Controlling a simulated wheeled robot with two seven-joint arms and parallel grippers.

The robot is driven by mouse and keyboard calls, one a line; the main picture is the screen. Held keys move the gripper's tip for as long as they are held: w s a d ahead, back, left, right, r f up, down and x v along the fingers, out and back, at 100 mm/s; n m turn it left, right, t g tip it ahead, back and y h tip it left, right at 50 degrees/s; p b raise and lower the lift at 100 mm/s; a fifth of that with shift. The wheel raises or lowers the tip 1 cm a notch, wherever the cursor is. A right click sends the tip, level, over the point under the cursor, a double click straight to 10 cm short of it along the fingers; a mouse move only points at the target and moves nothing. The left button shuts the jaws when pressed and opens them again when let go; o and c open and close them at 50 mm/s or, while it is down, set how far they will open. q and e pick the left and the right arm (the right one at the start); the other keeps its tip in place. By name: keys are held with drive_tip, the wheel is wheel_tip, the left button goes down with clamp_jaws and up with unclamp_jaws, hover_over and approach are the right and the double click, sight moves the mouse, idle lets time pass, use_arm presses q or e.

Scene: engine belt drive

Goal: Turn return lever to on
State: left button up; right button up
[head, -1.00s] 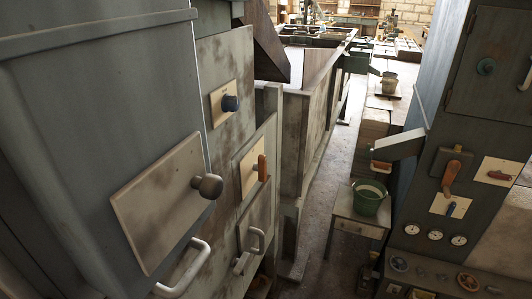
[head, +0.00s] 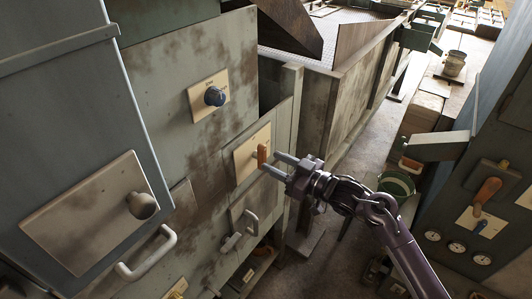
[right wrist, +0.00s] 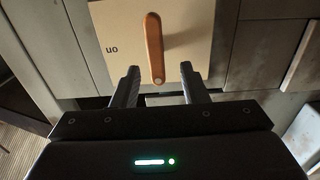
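An orange-brown lever (head: 262,155) stands upright on a cream plate (head: 244,160) on the grey machine front. In the right wrist view the lever (right wrist: 154,45) crosses its plate (right wrist: 115,25), with an upside-down "ON" mark at its left. My right gripper (head: 271,162) reaches the lever from the right in the head view. In the right wrist view the open gripper (right wrist: 160,72) has one finger on each side of the lever's near end, with gaps on both sides. I cannot tell whether the fingertips reach past the lever's face. My left gripper is out of view.
A round knob (head: 142,204) and another handle (head: 148,254) stick out at left. A second machine with an orange lever (head: 487,190) stands right, across a narrow aisle.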

sight(265, 157)
drive_tip(key=shift+p+x, duration=0.35)
drive_tip(key=shift+x, duration=1.55)
drive_tip(key=shift+w+d, duration=0.2)
clamp_jaws()
